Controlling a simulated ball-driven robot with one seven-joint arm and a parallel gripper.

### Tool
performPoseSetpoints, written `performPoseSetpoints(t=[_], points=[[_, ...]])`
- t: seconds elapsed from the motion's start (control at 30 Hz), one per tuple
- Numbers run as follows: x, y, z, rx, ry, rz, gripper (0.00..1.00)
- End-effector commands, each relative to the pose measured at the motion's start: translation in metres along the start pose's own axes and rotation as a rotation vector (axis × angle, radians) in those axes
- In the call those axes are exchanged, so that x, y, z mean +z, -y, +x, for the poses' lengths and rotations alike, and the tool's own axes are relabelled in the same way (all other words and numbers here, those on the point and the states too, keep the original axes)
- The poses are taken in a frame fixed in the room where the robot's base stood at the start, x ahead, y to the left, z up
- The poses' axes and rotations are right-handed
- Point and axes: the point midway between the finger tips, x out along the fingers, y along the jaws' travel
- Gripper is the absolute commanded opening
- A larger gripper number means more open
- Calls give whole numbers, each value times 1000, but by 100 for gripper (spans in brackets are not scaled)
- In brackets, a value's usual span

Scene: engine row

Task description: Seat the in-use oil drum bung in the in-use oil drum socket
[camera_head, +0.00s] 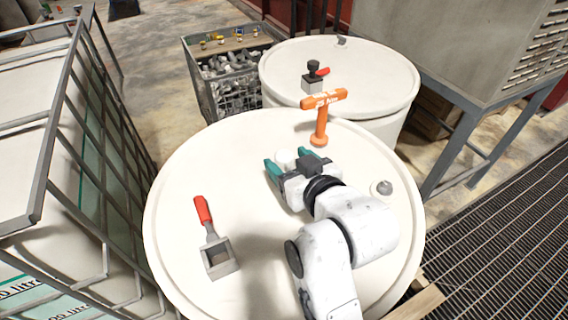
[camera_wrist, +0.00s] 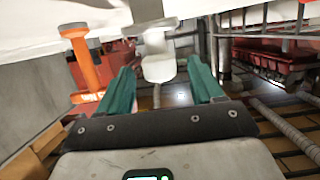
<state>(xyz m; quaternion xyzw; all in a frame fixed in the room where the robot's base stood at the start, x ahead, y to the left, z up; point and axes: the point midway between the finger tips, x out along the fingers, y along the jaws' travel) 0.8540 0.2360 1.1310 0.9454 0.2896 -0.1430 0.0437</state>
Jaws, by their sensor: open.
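A pale stepped plug, which looks like the bung, stands on the near drum lid (camera_head: 185,175). Its top (camera_head: 286,157) shows between my fingertips, and it shows in the wrist view (camera_wrist: 158,66), where the picture is upside down. My gripper (camera_head: 289,160) is open, its teal fingers either side of the plug; I cannot tell whether either touches it. A grey square socket (camera_head: 219,257) with a red handle (camera_head: 202,209) sits at the lid's front left, with an empty opening. Another grey socket (camera_head: 312,85) on the rear drum holds a black plug (camera_head: 313,66).
An orange T-shaped piece (camera_head: 320,118) stands upright just beyond my gripper. A small grey cap (camera_head: 384,187) sits near the lid's right edge. A caged tank (camera_head: 60,130) is at left, a crate of parts (camera_head: 232,95) behind. The lid's left part is otherwise clear.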

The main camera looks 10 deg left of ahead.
Motion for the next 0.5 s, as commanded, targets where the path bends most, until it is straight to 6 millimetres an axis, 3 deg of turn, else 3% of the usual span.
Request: performPoseSetpoints(t=[0.37, 0.5], points=[[1, 0, 10, 0, 0, 0, 66], [1, 0, 10, 0, 0, 0, 53]])
